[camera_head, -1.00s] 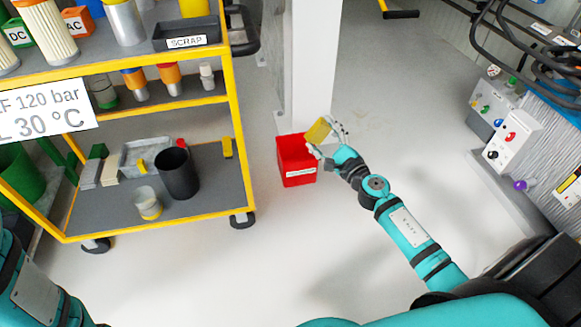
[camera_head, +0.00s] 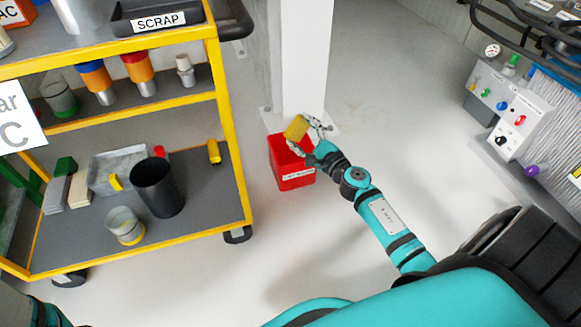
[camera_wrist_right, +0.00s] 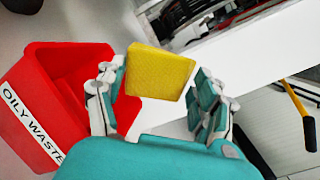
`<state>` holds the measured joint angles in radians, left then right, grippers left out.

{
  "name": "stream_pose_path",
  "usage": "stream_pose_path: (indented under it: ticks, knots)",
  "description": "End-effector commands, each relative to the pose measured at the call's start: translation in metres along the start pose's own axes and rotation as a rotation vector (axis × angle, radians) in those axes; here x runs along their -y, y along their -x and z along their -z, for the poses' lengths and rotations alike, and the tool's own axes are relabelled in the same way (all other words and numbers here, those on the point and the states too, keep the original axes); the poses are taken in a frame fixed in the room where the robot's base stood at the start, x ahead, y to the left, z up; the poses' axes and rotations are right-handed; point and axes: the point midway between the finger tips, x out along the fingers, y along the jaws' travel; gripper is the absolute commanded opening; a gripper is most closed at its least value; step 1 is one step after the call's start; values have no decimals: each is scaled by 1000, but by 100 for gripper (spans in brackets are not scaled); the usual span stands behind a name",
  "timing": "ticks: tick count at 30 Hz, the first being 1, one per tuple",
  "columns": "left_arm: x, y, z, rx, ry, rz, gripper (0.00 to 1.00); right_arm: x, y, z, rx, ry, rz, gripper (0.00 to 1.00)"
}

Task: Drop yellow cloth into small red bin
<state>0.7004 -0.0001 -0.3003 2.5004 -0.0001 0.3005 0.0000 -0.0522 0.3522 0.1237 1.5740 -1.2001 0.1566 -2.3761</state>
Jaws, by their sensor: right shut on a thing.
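The yellow cloth (camera_head: 296,128) is a small flat square, held in my right gripper (camera_head: 308,134). In the right wrist view the cloth (camera_wrist_right: 158,73) sits between the two fingers of the gripper (camera_wrist_right: 160,88). The small red bin (camera_head: 292,170) stands on the floor by the white pillar, with a white label. In the head view the cloth and gripper overlap the bin's upper right rim. In the right wrist view the bin (camera_wrist_right: 35,120) is left of the gripper, its label reads OILY WASTE, and its opening is partly hidden by the left finger. My left gripper is out of view.
A yellow trolley (camera_head: 222,120) with cups and filters stands left of the bin. A white pillar (camera_head: 303,60) rises right behind it. A control box (camera_head: 508,115) with knobs is at the right. The floor between is clear.

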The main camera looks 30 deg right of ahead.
Motion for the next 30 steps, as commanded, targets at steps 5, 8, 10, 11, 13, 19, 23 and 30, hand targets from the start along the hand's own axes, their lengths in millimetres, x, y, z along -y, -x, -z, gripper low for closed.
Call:
stream_pose_path:
  ticks: [5,8,10,11,13,19,23,30]
  knots:
    - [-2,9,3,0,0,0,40,-7,0,7,2,1,0,44]
    - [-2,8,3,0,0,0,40,-7,0,6,2,1,0,44]
    - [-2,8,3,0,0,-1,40,-7,0,6,2,1,0,44]
    - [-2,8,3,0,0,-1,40,-7,0,6,2,1,0,44]
    - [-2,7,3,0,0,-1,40,-7,0,6,1,0,0,77]
    - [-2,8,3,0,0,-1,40,-7,0,6,1,0,0,96]
    - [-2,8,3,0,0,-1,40,-7,0,6,1,0,0,96]
    - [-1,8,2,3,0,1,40,-2,-1,2,2,6,-1,96]
